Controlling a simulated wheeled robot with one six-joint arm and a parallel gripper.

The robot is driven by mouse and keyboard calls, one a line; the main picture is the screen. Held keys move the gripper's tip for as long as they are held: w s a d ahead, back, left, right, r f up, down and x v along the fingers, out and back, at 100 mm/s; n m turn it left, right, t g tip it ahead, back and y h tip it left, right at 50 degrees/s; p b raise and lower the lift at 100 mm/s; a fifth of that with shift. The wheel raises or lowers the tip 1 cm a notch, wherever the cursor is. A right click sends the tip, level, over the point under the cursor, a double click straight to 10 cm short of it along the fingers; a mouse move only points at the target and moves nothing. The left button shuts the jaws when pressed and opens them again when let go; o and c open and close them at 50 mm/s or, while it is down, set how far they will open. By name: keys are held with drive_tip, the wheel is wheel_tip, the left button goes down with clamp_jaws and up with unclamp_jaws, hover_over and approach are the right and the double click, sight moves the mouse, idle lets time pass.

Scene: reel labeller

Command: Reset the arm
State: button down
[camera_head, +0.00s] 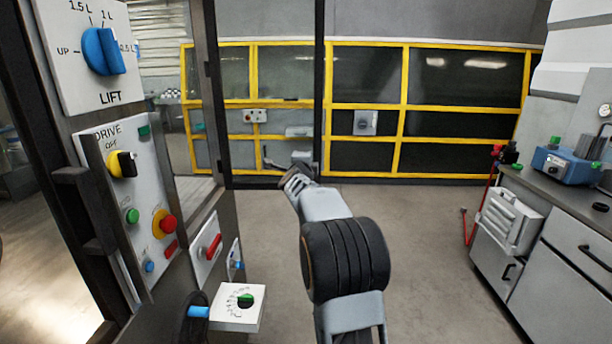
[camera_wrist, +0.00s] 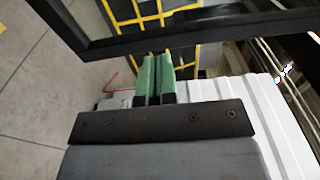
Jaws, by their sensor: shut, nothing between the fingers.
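My arm (camera_head: 328,208) reaches forward in the middle of the head view, over open floor. In the wrist view my gripper (camera_wrist: 155,78) shows two green fingers side by side, shut with nothing visible between them. In the head view the fingertips are too small and too far off to make out. A dark frame bar crosses the wrist view just beyond the fingers; I cannot tell how close it is.
A control panel (camera_head: 140,200) with a blue LIFT knob (camera_head: 103,51) and a red button (camera_head: 165,223) stands at the left. A yellow-framed partition (camera_head: 403,75) spans the back. A grey bench (camera_head: 560,195) holding a blue box (camera_head: 562,163) is at the right. Floor (camera_head: 425,245) between is clear.

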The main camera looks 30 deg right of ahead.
drive_tip(key=shift+s+a+b, duration=0.5)
drive_tip(key=shift+s+a, duration=0.75)
drive_tip(key=shift+s, duration=1.55)
drive_tip(key=a+f+n+y, duration=0.5)
drive_tip(key=f+n+y, duration=0.1)
drive_tip(key=f+n, duration=0.15)
drive_tip(key=s+a+f+n+g+y+p, duration=0.2)
drive_tip(key=s+a+f+n+g+y, duration=0.25)
drive_tip(key=s+a+n, duration=0.45)
drive_tip(key=s+a+n+g+p, duration=0.3)
drive_tip(key=s+a, duration=0.3)
drive_tip(key=s, duration=0.4)
drive_tip(key=s+a+r+n+g+p, duration=0.1)
drive_tip(key=s+a+n+g+p, duration=0.2)
drive_tip(key=s+a+n, duration=0.3)
drive_tip(key=s+y+p, duration=0.1)
drive_tip(key=s, duration=0.3)
drive_tip(key=shift+a+r+p, duration=0.15)
drive_tip(key=shift+r+p, duration=0.1)
drive_tip(key=shift+p, duration=0.05)
